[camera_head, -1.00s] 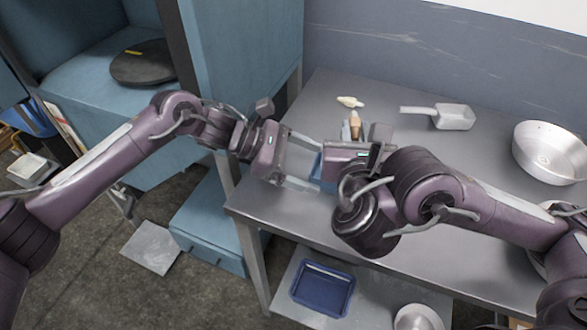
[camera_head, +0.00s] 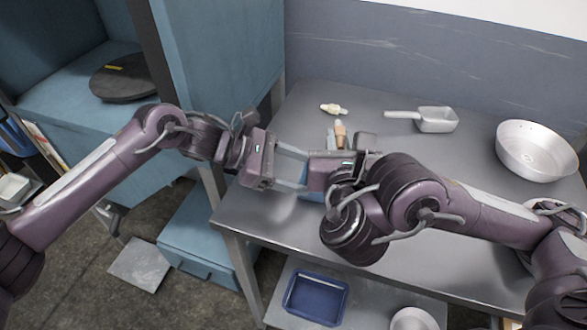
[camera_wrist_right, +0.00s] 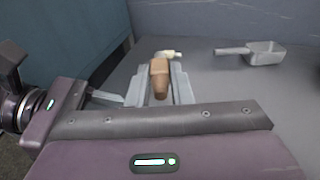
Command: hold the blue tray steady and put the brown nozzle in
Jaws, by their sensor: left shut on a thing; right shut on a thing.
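The brown nozzle (camera_head: 340,132) is between the fingers of my right gripper (camera_head: 340,140). In the right wrist view the brown nozzle (camera_wrist_right: 159,77) lies along the closed-in fingers, which point toward the back of the table. The blue tray (camera_head: 317,180) is partly visible between my two grippers; my right wrist hides most of it. My left gripper (camera_head: 291,168) has its widely spaced fingers on the tray's left side, at table level. The exact contact there is hard to see. The nozzle is beyond the visible part of the tray.
A cream-white nozzle-like piece (camera_head: 333,109) lies behind the right gripper. A grey scoop (camera_head: 436,119) and a round metal pan (camera_head: 536,150) stand to the right. A dark blue tray (camera_head: 318,298) is on the lower shelf. The table's front middle is clear.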

